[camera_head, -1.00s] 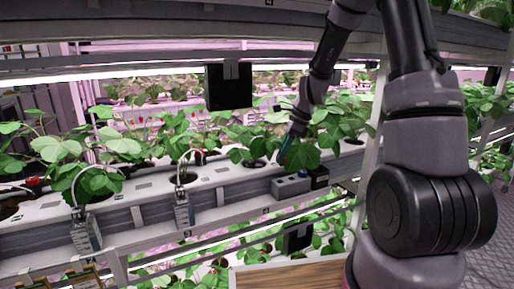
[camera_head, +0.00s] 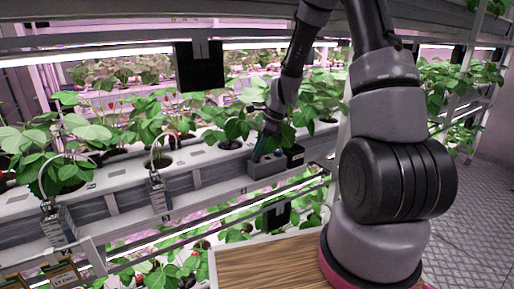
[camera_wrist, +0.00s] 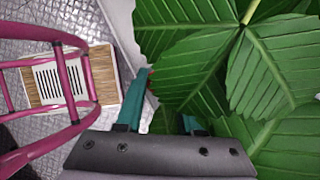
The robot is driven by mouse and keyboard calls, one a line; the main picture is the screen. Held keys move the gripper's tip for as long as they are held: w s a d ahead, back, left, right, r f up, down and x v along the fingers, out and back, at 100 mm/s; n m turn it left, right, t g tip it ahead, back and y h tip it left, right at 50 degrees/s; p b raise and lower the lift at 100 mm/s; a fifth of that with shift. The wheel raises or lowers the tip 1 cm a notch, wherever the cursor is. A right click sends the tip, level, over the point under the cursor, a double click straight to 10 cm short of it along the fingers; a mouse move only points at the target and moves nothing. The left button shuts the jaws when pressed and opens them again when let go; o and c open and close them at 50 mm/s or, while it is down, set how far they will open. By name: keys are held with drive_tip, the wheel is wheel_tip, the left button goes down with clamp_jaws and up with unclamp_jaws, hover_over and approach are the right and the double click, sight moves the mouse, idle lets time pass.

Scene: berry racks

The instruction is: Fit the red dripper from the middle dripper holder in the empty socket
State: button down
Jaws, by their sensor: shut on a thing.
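My gripper (camera_head: 256,154), with teal fingers, points down among the leaves at the front edge of the white planting gutter (camera_head: 112,185). Its tips overlap the left end of a small grey box (camera_head: 268,167) on the gutter's front; I cannot tell whether they touch it. In the wrist view my gripper (camera_wrist: 161,117) has a large green leaf across its fingers. The rest of what I hold is hidden, and no empty socket can be made out.
Strawberry plants (camera_head: 228,119) crowd around my gripper. A small black box (camera_head: 294,156) sits right of the grey box. Grey devices with looped tubes (camera_head: 158,192) hang along the gutter's front. A wood-topped surface (camera_head: 265,262) lies below.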

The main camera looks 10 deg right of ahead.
drive_tip(key=shift+f, duration=0.1)
drive_tip(key=shift+c, duration=2.2)
unclamp_jaws()
drive_tip(key=shift+d+r, duration=0.2)
drive_tip(key=shift+r, duration=0.15)
drive_tip(key=s+d+r+n+t, duration=0.1)
drive_tip(key=s+r+n, duration=0.25)
drive_tip(key=r, duration=0.45)
drive_tip(key=s+d+r+n+t+h, duration=0.15)
drive_tip(key=s+r, duration=0.25)
drive_tip(key=r, duration=0.4)
drive_tip(key=s+d+r+n+t, duration=0.1)
drive_tip(key=s+d+r+n, duration=0.2)
drive_tip(key=r, duration=0.6)
drive_tip(key=s+r+n+t, duration=0.1)
drive_tip(key=s+r+n, duration=0.2)
drive_tip(key=s, duration=0.3)
drive_tip(key=s+r+n+t, duration=0.1)
drive_tip(key=s+r+n, duration=0.2)
drive_tip(key=s+n, duration=0.2)
drive_tip(key=shift+s+t+h, duration=0.35)
drive_tip(key=shift+s+h, duration=0.1)
